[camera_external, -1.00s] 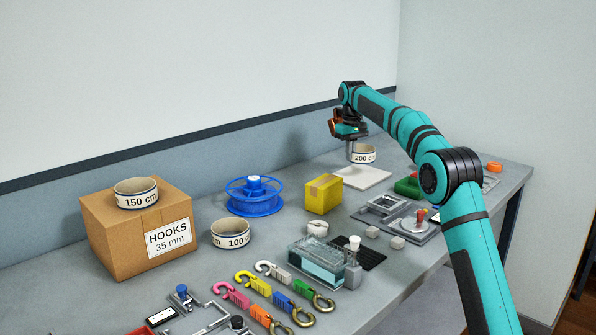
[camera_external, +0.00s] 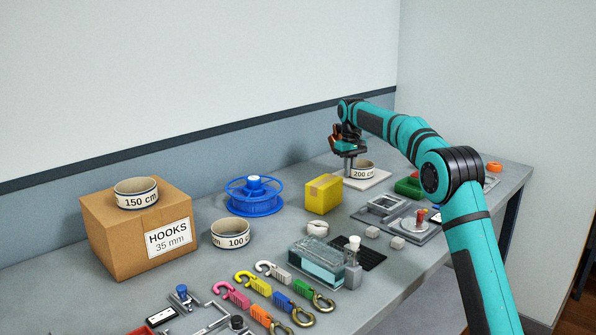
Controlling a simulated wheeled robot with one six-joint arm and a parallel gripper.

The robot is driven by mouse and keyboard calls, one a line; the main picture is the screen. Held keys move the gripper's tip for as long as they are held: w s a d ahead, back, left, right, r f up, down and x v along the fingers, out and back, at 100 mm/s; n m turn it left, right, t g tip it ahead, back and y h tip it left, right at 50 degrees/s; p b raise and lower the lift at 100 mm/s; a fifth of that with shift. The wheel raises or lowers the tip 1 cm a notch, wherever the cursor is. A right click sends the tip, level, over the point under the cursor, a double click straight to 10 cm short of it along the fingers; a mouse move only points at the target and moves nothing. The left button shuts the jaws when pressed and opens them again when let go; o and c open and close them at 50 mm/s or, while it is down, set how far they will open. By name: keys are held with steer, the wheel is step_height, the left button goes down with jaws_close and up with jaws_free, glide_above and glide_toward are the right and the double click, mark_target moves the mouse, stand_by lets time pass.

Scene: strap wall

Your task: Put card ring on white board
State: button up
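The card ring marked 200 cm (camera_external: 364,173) is at the white board (camera_external: 377,181) at the back right of the bench, and looks to rest on it. My gripper (camera_external: 350,164) points down at the ring's left side. Its fingers are at the ring's wall; the far finger is partly hidden, so I cannot tell whether they still grip it. Two similar card rings stand elsewhere: one marked 150 cm (camera_external: 136,200) on a cardboard box, one marked 100 cm (camera_external: 231,240) on the bench.
The cardboard box (camera_external: 115,245) stands at the left. A blue spool (camera_external: 253,205) and a yellow box (camera_external: 323,200) stand left of the board. A green tray (camera_external: 407,187) and a grey fixture (camera_external: 385,205) lie to its right. Several coloured hooks (camera_external: 262,293) lie in front.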

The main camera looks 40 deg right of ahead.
steer(key=shift+o, duration=1.1)
step_height(320, 180, up, 12)
steer(key=shift+r, duration=0.15)
